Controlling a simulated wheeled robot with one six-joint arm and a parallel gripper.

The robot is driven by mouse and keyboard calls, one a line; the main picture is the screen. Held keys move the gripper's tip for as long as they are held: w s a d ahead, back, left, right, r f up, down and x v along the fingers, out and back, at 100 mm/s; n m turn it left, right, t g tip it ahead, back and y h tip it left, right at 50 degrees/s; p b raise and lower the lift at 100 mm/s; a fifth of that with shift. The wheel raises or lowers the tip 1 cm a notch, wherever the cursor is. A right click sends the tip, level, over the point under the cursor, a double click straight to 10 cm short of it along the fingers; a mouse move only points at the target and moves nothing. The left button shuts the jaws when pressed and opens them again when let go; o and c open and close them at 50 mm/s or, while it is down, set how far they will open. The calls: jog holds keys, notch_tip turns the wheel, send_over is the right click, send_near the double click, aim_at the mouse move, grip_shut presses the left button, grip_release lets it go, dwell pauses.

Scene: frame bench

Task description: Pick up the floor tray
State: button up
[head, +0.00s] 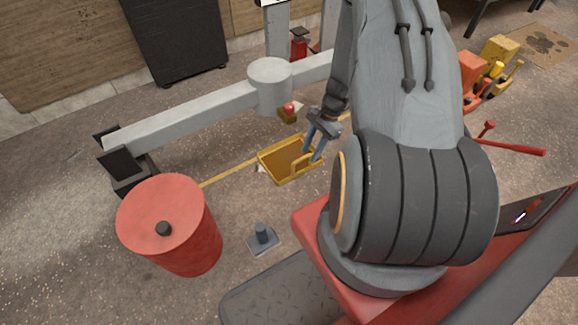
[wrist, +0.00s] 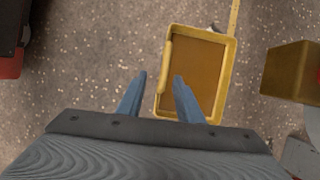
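The floor tray (head: 284,160) is a shallow yellow box with a brown inside and a raised handle bar on one side. It lies on the speckled floor, and it also shows in the wrist view (wrist: 200,62). My gripper (head: 312,152) is open and empty, with blue fingers pointing down at the tray's handle side. In the wrist view my gripper (wrist: 160,75) has one finger outside the handle side and the other over the tray's inside, so the handle lies between them in the picture. I cannot tell how far above the handle the fingertips are.
A grey frame beam (head: 190,116) and round post (head: 270,88) stand behind the tray. A red drum (head: 170,225) and a small grey pegged base (head: 262,239) are in front and left.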

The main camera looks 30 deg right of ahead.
jog(key=shift+d+f+m+b, duration=0.15)
jog(key=shift+f, duration=0.45)
jog(key=shift+d+f+m+b, duration=0.1)
jog(key=shift+f+m+b, duration=0.05)
jog(key=shift+f, duration=0.45)
jog(key=shift+w+b+x, duration=0.15)
jog(key=shift+b+x, duration=1)
jog(key=shift+x, duration=0.8)
jog(key=shift+w+b+x, duration=0.15)
jog(key=shift+b+x, duration=1)
jog(key=shift+x, duration=0.8)
jog(key=shift+d, duration=0.15)
grip_shut()
